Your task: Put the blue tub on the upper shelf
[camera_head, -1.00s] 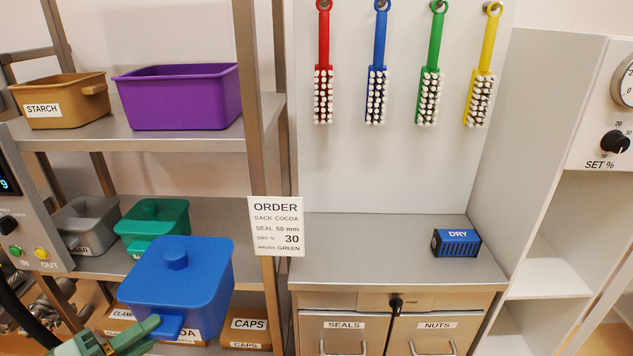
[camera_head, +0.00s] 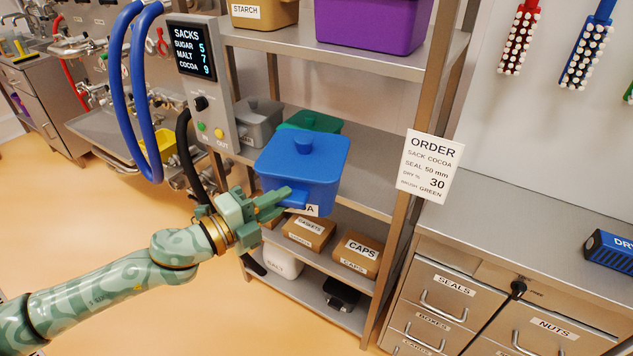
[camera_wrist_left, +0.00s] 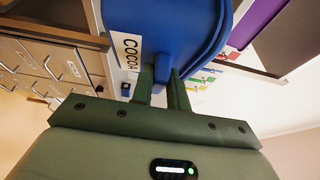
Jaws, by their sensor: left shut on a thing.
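The blue tub (camera_head: 302,165) has a lid with a round knob and hangs in front of the shelf rack, upright or nearly so. My left gripper (camera_head: 287,200) is shut on the tub's front handle; the wrist view shows the two fingers (camera_wrist_left: 163,90) around that handle and the tub (camera_wrist_left: 175,35) with a COCOA label. The upper shelf (camera_head: 340,52) is above and behind the tub. It bears a tan STARCH tub (camera_head: 266,13) and a purple bin (camera_head: 368,28), with a narrow gap between them. My right gripper is not in view.
A grey tub (camera_head: 259,122) and a green tub (camera_head: 312,122) stand on the middle shelf behind the blue tub. A display panel (camera_head: 193,60) and blue hoses (camera_head: 137,90) are left of the rack. A post with an order card (camera_head: 430,166) bounds its right.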

